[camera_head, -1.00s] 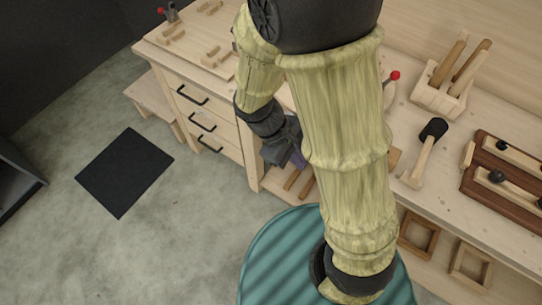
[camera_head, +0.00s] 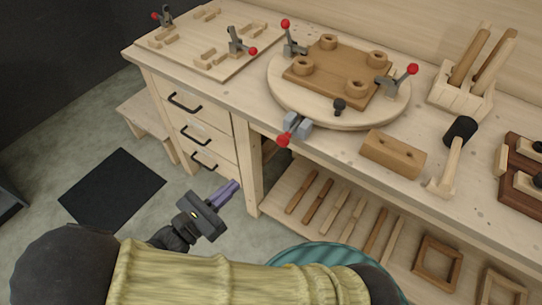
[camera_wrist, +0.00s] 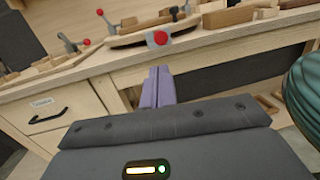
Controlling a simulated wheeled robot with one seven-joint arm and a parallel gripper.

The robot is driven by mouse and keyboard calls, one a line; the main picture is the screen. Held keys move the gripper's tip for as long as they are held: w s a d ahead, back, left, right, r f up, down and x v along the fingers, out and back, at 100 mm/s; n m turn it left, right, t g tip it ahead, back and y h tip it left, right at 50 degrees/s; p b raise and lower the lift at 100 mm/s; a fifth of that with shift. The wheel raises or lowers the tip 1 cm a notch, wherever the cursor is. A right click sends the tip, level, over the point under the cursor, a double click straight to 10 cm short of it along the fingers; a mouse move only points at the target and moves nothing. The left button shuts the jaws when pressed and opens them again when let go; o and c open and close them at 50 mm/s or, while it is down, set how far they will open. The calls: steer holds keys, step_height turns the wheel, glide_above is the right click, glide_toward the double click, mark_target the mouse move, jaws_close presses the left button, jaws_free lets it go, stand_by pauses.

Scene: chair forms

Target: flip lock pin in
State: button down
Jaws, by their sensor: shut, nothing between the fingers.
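A grey lock block (camera_head: 298,124) with a red-knobbed pin (camera_head: 284,140) sits at the bench's front edge, beside the round turntable (camera_head: 290,100). The red knob points out toward the front. In the wrist view the red knob (camera_wrist: 160,38) shows against the grey block, beyond my fingertips. A brown wooden seat board (camera_head: 335,72) with several round sockets lies on the turntable, with red-knobbed clamps at its sides. My gripper (camera_head: 236,184) is in front of the bench, below and left of the block, apart from it. Its purple fingers (camera_wrist: 158,88) are shut and empty.
A wooden block (camera_head: 393,153) and a black-headed mallet (camera_head: 455,150) lie on the bench to the right. A jig board (camera_head: 225,60) with clamps lies at the left. A shelf below holds several sticks. A teal ribbed round object (camera_head: 320,254) stands near my arm.

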mark_target(280, 143)
steer(key=shift+d, duration=0.1)
steer(key=x, duration=1.4)
steer(key=shift+d, duration=0.1)
